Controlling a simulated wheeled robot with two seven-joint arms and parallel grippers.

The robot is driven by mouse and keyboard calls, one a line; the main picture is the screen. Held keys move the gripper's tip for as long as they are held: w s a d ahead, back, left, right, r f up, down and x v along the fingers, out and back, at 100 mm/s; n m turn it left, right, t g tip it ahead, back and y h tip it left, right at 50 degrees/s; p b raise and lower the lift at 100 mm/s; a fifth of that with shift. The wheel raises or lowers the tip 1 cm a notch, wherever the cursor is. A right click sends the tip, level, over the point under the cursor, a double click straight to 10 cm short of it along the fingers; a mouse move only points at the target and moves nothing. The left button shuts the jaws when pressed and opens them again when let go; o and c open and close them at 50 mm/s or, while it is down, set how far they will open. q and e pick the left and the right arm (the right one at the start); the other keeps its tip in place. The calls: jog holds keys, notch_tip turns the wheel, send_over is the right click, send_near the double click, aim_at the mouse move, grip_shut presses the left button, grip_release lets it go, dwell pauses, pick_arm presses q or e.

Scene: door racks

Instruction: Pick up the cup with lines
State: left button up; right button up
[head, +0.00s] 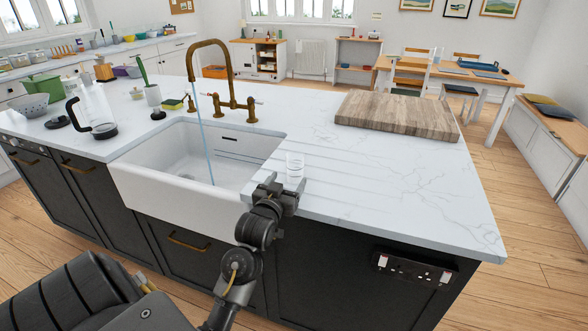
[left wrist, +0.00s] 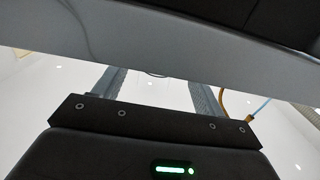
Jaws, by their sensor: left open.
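A small clear glass cup (head: 295,167) stands upright on the white countertop, near its front edge and right of the sink. Any lines on it are too faint to tell. My left gripper (head: 280,187) is just in front of the cup at the counter edge and hides part of its base. Its jaws are open, and I cannot tell whether they touch the cup. In the left wrist view the two fingers (left wrist: 157,78) are apart, partly cut off by a grey band. My right gripper is not in view.
The white sink (head: 150,190) with a brass tap (head: 232,75) and running water is left of the cup. A wooden board (head: 397,120) lies behind and to the right. A glass jug (head: 93,110) stands far left. The grooved counter right of the cup is clear.

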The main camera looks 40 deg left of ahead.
aim_at(292, 174)
pick_arm(q)
jog(key=shift+w+a+r, duration=0.1)
jog(key=shift+w+r, duration=0.05)
jog(key=shift+w, duration=0.15)
jog(key=p+x, duration=0.1)
jog(key=x, duration=0.2)
jog(key=shift+w+a, duration=0.1)
jog(key=shift+w, duration=0.25)
jog(key=shift+w+a, duration=0.15)
jog(key=shift+w, duration=0.2)
jog(key=c, duration=1.1)
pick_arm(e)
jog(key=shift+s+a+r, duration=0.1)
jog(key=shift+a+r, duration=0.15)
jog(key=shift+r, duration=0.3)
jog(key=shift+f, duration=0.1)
